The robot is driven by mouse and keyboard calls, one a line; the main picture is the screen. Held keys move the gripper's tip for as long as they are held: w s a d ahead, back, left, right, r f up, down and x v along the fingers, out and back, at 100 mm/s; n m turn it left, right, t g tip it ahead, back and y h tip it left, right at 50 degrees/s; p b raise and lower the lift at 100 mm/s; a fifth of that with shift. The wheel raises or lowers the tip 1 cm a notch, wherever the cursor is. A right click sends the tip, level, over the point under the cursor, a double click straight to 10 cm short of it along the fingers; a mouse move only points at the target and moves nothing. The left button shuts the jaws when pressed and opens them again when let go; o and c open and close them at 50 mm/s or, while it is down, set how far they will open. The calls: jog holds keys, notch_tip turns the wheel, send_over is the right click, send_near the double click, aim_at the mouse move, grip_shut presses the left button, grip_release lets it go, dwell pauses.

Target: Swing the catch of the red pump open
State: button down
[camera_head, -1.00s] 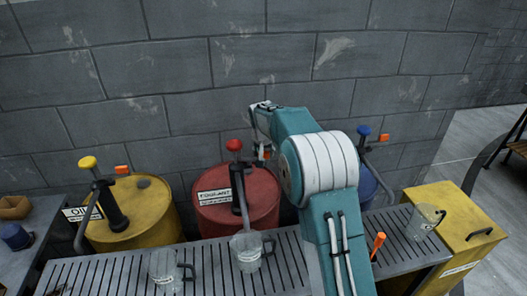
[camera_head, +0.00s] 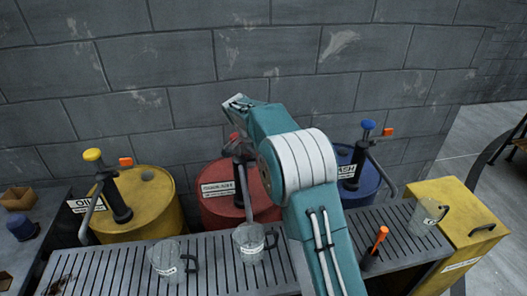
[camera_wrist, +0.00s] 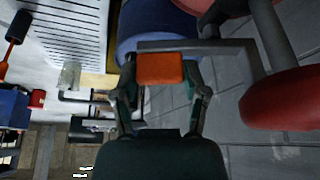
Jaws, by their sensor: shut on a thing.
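The red pump (camera_head: 240,187) stands on a red drum (camera_head: 216,205) behind the slatted bench. Its red knob (camera_head: 234,137) shows beside my arm; the knob is also large at the right of the wrist view (camera_wrist: 288,100). The orange catch (camera_wrist: 160,68) sits at the end of a grey bar in the wrist view. My gripper (camera_wrist: 160,82) is shut on this catch, one finger on each side. In the head view my arm hides the catch and most of my gripper.
A yellow drum (camera_head: 150,212) with a yellow-knobbed pump stands left, a blue drum (camera_head: 362,190) right. Clear mugs (camera_head: 250,243) stand on the slatted bench (camera_head: 215,280). A grey block wall (camera_head: 170,60) is close behind.

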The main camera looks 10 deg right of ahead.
jog(key=shift+s+a+f+m+g, duration=0.15)
jog(key=shift+a+m, duration=0.1)
jog(key=shift+m, duration=0.15)
jog(key=shift+a+f+m+g, duration=0.15)
jog(key=shift+a+m, duration=0.1)
jog(key=shift+m, duration=0.15)
jog(key=shift+r, duration=0.1)
jog(key=shift+c, duration=0.6)
grip_release()
jog(key=shift+a, duration=0.1)
jog(key=shift+r, duration=0.1)
notch_tip(320, 180, up, 10)
jog(key=shift+c, duration=0.3)
